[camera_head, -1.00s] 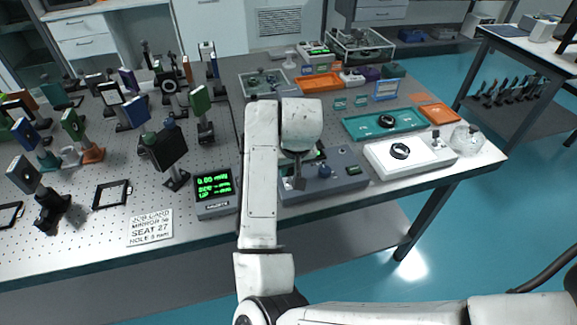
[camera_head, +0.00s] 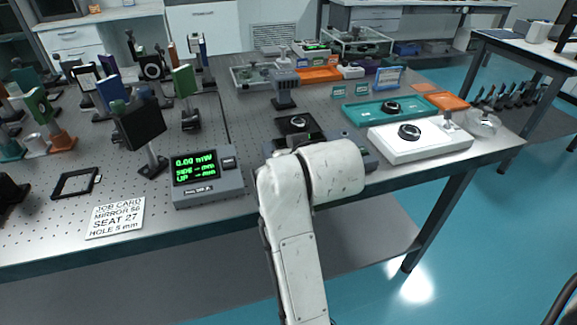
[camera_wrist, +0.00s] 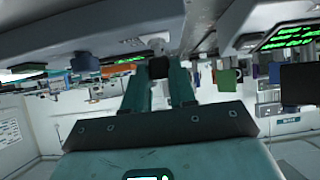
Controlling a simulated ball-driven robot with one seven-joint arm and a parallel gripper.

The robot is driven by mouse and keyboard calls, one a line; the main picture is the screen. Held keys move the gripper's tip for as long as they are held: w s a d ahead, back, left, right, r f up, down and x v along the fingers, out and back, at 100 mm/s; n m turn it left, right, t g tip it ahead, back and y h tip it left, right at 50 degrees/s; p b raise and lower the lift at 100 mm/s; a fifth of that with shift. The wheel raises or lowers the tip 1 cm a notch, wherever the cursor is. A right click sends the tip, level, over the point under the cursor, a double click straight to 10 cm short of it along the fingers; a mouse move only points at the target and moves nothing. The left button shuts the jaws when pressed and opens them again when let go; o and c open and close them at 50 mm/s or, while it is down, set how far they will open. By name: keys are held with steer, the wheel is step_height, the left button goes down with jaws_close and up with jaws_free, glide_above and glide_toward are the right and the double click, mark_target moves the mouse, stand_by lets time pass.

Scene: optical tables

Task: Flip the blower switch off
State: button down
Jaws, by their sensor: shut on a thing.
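In the wrist view, which looks upside down, my gripper (camera_wrist: 160,76) has its two teal fingers close around a small dark block (camera_wrist: 158,67). The block sits by a pale rounded piece (camera_wrist: 157,45) at the edge of a grey box (camera_wrist: 95,42); it looks like a switch lever, but its label and position cannot be read. In the head view, a grey box (camera_head: 363,150) at the table's front edge is mostly hidden behind my arm. My gripper and the switch are hidden there too.
A power meter (camera_head: 207,178) with green digits stands left of my arm. A white unit (camera_head: 440,150) with a black ring is to the right. A teal tray (camera_head: 365,112) lies behind. Several optical mounts crowd the left. A job card (camera_head: 117,217) lies in front.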

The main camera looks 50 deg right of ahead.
steer(key=shift+s+a+f+t+b, duration=0.15)
steer(key=shift+t+b, duration=0.15)
steer(key=shift+b, duration=0.2)
steer(key=c, duration=0.9)
jaws_free()
